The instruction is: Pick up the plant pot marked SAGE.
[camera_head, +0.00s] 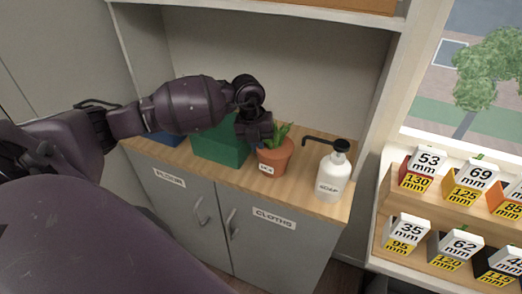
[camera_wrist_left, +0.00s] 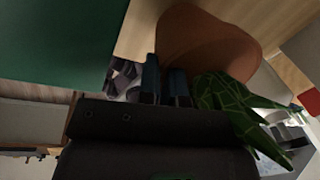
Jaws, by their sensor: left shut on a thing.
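The terracotta plant pot (camera_head: 278,158) stands upright on the wooden counter, with a green leafy plant in it and a small white label whose letters are too small to read surely. My left gripper (camera_head: 259,142) reaches down to its rim from the left and is shut on it. In the left wrist view, the two dark fingers (camera_wrist_left: 165,72) meet the edge of the pot (camera_wrist_left: 208,45), beside the green leaves (camera_wrist_left: 232,98). I cannot tell any gap between pot and counter. My right gripper is not in view.
A green box (camera_head: 220,148) stands close left of the pot, partly behind my arm. A white SOAP bottle (camera_head: 333,175) with a black pump stands to the right. Grey cupboard doors marked FLOOR and CLOTHS (camera_head: 275,240) lie below. Marked boxes (camera_head: 405,232) fill a rack at the right.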

